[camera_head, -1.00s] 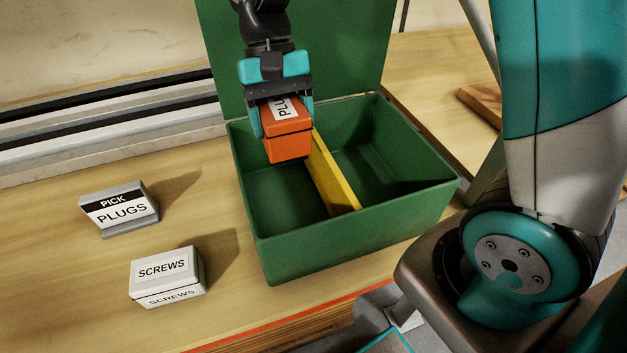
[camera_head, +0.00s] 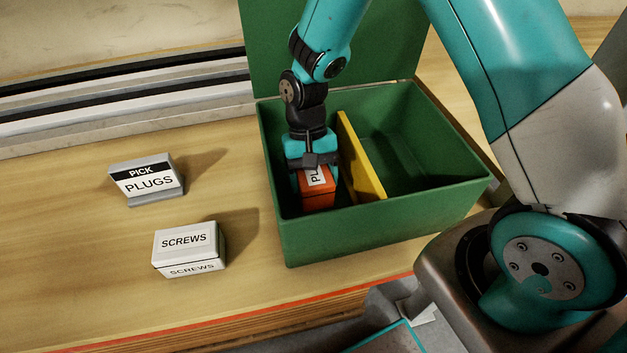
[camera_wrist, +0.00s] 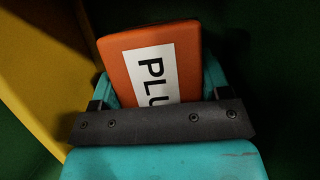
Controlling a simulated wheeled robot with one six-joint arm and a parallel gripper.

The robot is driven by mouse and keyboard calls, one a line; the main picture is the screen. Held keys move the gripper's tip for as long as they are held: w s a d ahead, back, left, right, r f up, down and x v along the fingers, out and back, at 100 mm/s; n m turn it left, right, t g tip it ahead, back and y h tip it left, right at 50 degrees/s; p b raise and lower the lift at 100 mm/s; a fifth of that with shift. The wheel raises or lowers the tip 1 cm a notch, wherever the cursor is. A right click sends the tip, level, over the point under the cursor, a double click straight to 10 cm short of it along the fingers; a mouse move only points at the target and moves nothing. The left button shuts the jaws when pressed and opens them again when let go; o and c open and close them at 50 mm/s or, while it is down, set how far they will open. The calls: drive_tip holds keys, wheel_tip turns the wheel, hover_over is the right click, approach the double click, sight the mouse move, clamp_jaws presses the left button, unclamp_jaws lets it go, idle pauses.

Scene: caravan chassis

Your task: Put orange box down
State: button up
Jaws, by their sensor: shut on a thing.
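The orange box (camera_head: 318,190) with a white label is low inside the left compartment of the green box (camera_head: 380,230). My gripper (camera_head: 314,178) is shut on it, one finger on each side. In the wrist view the orange box (camera_wrist: 158,62) shows its label, partly hidden by my gripper (camera_wrist: 155,95). The yellow divider (camera_head: 361,160) stands to the right of the orange box and apart from it. I cannot tell whether the orange box's underside touches the compartment floor.
A white SCREWS box (camera_head: 188,250) and a grey PICK PLUGS sign (camera_head: 147,180) stand on the wooden table (camera_head: 70,270) left of the green box. The right compartment is empty. The green lid (camera_head: 275,50) stands open at the back.

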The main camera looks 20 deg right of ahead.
drive_tip(key=shift+f, duration=0.65)
drive_tip(key=shift+f, duration=0.1)
drive_tip(key=o, duration=1.1)
drive_tip(key=v, duration=0.7)
drive_tip(key=s+a+r+n+t+y, duration=0.3)
drive_tip(key=s+r+n, duration=0.6)
drive_tip(key=s+r, duration=0.9)
drive_tip(key=shift+a+t, duration=0.55)
drive_tip(key=shift+t, duration=0.15)
